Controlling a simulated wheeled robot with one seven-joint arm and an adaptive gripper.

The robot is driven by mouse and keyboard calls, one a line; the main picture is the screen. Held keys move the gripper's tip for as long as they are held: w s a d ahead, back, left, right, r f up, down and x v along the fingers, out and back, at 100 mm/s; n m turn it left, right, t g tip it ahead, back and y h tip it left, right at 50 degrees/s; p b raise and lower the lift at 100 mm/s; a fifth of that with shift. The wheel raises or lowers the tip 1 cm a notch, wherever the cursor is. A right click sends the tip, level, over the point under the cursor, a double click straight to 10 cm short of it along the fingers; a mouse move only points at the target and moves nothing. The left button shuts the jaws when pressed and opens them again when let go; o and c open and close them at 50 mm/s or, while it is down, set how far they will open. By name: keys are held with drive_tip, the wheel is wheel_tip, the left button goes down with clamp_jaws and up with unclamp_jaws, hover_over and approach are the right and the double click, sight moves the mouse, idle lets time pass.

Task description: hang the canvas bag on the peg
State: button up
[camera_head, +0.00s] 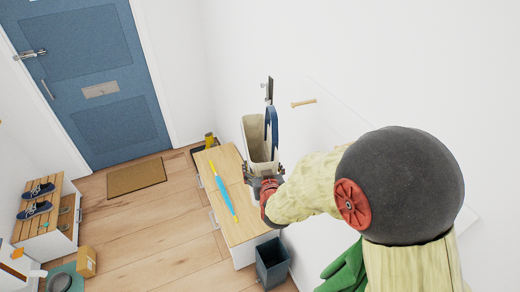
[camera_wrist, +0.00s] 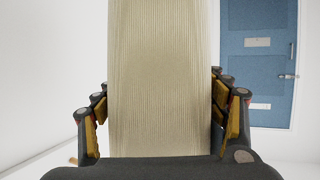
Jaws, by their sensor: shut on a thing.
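The cream canvas bag (camera_head: 257,138) with a dark blue handle loop (camera_head: 271,130) is held upright in the air, its open top facing up. My gripper (camera_head: 265,180) is shut on the lower part of the bag's near side in the head view. In the wrist view the ribbed cream cloth (camera_wrist: 160,80) fills the middle between my fingers (camera_wrist: 161,125). A light wooden peg (camera_head: 304,102) sticks out of the white wall, right of the bag's top and apart from it. A dark hook-like piece (camera_head: 269,90) shows just behind the handle; whether they touch is unclear.
A low wooden-topped bench (camera_head: 240,222) stands below the bag with a blue and yellow long item (camera_head: 223,190) on it. A dark bin (camera_head: 272,262) stands at its near end. A shoe rack (camera_head: 45,215) is at left, a blue door (camera_head: 90,75) behind. Open floor lies between.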

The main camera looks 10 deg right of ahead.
drive_tip(key=w+d+p, duration=0.1)
drive_tip(key=w+d, duration=0.2)
drive_tip(key=d, duration=0.7)
drive_tip(key=shift+w+r, duration=0.3)
drive_tip(key=shift+r, duration=0.1)
idle(1.2)
drive_tip(key=shift+d, duration=0.15)
idle(0.7)
drive_tip(key=o, duration=1.5)
drive_tip(key=shift+s, duration=0.1)
drive_tip(key=v, duration=1.2)
